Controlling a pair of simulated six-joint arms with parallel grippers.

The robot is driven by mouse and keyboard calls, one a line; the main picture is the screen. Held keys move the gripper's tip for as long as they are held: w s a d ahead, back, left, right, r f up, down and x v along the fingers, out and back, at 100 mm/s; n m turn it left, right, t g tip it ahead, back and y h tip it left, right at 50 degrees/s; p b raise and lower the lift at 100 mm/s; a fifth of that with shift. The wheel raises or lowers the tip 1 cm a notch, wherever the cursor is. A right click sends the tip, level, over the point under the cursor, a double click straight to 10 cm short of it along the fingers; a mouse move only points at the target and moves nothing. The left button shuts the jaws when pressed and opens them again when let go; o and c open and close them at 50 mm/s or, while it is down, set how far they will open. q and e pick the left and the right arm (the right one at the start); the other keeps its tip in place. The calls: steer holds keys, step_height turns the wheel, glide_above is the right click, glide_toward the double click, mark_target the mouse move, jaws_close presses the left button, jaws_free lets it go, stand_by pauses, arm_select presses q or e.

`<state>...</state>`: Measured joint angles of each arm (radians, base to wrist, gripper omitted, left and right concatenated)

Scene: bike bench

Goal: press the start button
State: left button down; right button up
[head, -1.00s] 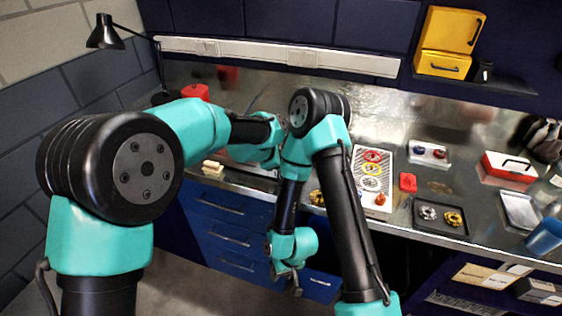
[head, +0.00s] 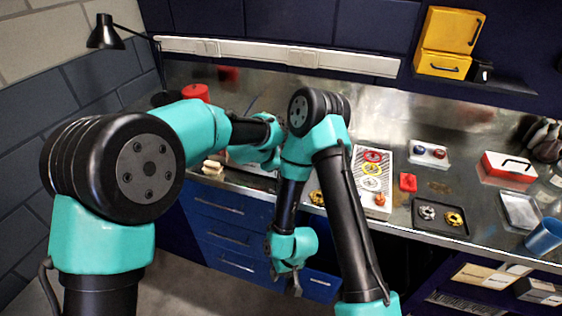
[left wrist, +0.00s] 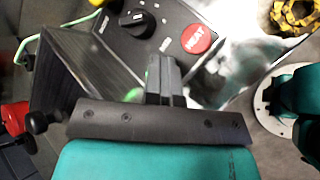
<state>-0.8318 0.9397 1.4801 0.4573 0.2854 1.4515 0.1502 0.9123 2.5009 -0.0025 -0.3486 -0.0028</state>
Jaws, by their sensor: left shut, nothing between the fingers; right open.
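In the left wrist view, a round red button (left wrist: 196,38) with white lettering that looks like "HEAT" sits on a dark panel (left wrist: 172,22). A black knob (left wrist: 138,24) is to its left. I cannot make out a label reading "start". My left gripper (left wrist: 166,72) is shut and empty, its tips just below the button in the picture and apart from it; the height gap is unclear. In the head view the left gripper is hidden by my arms. My right gripper (head: 287,280) hangs open and empty in front of the blue drawers.
The metal bench holds a tray with coloured rings (head: 373,168), a small red block (head: 408,182), a dark tray with two ring parts (head: 440,229), a red-and-white box (head: 508,167) and a blue cup (head: 544,236). A black lamp (head: 106,36) stands at the back left.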

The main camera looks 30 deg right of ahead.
arm_select(q)
steer(key=shift+s+a+f, duration=0.1)
steer(key=shift+f, duration=0.1)
stand_by(0.6)
steer(key=shift+r, duration=3.2)
